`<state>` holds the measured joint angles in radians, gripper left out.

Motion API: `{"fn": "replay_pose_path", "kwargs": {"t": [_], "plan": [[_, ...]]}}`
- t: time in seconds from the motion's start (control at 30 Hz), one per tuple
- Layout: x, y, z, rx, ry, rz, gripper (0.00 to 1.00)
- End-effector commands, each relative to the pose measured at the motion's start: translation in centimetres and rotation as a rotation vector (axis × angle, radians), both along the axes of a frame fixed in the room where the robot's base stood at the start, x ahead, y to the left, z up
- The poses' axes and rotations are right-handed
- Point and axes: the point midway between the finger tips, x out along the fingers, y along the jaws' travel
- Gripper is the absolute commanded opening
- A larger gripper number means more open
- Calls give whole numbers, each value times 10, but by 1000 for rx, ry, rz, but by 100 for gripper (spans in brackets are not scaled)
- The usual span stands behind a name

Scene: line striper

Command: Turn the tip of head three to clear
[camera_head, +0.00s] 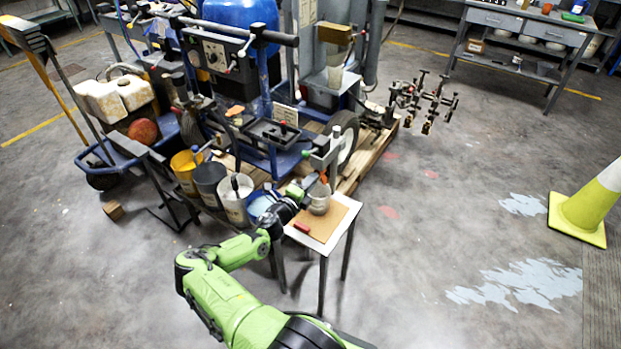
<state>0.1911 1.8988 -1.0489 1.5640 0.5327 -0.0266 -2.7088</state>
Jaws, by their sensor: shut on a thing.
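The line striper (262,90) is a blue-framed cart on a wooden pallet. A grey bracket with a post (325,155) stands out from its near side, above a small table. A small orange part (323,179), perhaps a spray tip, shows low on the post. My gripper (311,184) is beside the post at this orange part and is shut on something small. The fingers are too small and partly hidden to show exactly what they hold or how it is turned. Another cluster of heads (425,102) with yellow tips hangs at the striper's right; I cannot read any numbers.
The small table (345,210) has a brown board, a grey cup (320,198) under the post and a red-handled tool (302,228). Yellow, dark and white buckets (236,198) stand left of my wrist. A cone (590,205) stands far right; the floor between is clear.

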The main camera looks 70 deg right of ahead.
Motion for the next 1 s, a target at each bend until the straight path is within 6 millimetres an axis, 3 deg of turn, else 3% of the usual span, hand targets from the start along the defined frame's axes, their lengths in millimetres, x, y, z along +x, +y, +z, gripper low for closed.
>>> {"fn": "replay_pose_path", "kwargs": {"t": [0.13, 0.4, 0.6, 0.8, 0.83, 1.0], "plan": [[1, 0, 2, 19, 129, 2, 0], [0, 0, 1, 21, 147, 1, 0], [0, -1, 2, 49, 317, 1, 0], [0, -1, 1, 52, 336, -1, 0], [0, -1, 1, 52, 335, -1, 14], [0, -1, 0, 52, 334, -1, 40]]}}
